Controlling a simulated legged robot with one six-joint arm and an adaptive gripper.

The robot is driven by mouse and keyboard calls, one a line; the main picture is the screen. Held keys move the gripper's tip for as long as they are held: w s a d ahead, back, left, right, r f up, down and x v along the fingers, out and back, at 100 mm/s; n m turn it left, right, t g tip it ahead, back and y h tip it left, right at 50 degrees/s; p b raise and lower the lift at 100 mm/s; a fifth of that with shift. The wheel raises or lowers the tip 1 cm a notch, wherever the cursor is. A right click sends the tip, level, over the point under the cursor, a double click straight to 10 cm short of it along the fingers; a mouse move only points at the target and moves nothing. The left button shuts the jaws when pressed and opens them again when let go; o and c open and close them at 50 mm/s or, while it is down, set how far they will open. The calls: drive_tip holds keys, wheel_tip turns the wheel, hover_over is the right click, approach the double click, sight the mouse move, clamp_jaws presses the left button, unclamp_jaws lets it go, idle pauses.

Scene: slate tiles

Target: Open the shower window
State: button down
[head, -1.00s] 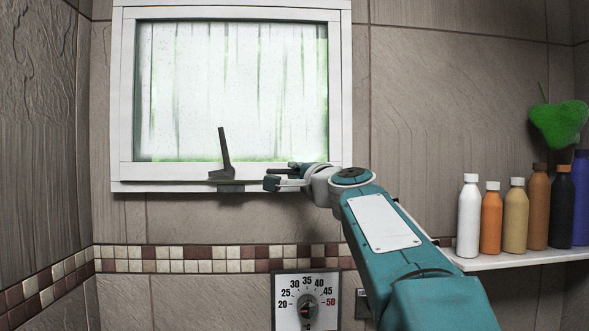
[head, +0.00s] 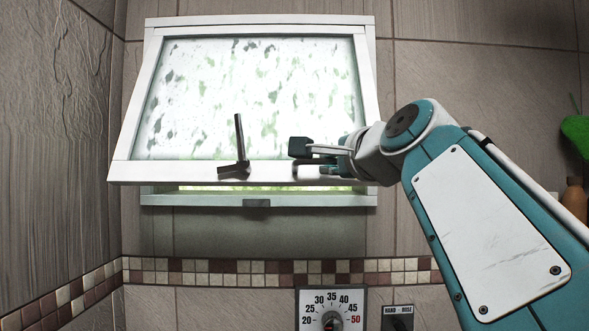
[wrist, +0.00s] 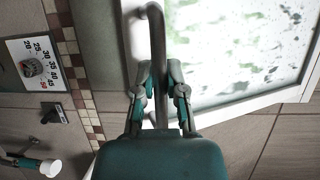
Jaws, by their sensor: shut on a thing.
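The white window sash (head: 190,172) with frosted glass (head: 255,95) is tilted outward toward me at its bottom edge. A gap with green light (head: 260,188) shows between it and the white frame sill (head: 300,199). A dark lever (head: 239,140) stands upright on the sash's lower rail. My gripper (head: 305,155) is at the right half of that rail, right of the lever. In the wrist view my gripper (wrist: 160,82) is shut on a curved grey metal handle (wrist: 156,40), which passes between its fingers. The far ends of the handle are partly hidden.
A temperature dial (head: 331,318) and a small switch plate (head: 398,316) are on the wall below the window. A green item (head: 575,133) and a bottle (head: 574,198) show at the right edge, partly behind my arm. A side wall (head: 50,150) stands at left.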

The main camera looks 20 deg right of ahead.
drive_tip(key=shift+s+a+r, duration=0.3)
drive_tip(key=shift+s+r, duration=0.25)
drive_tip(key=shift+s, duration=0.1)
drive_tip(key=shift+s+a+r, duration=0.25)
drive_tip(key=shift+s+r, duration=0.3)
drive_tip(key=shift+s, duration=0.05)
drive_tip(key=c, duration=0.7)
unclamp_jaws()
drive_tip(key=shift+w+f, duration=0.1)
drive_tip(key=shift+f, duration=0.05)
drive_tip(key=shift+f, duration=0.1)
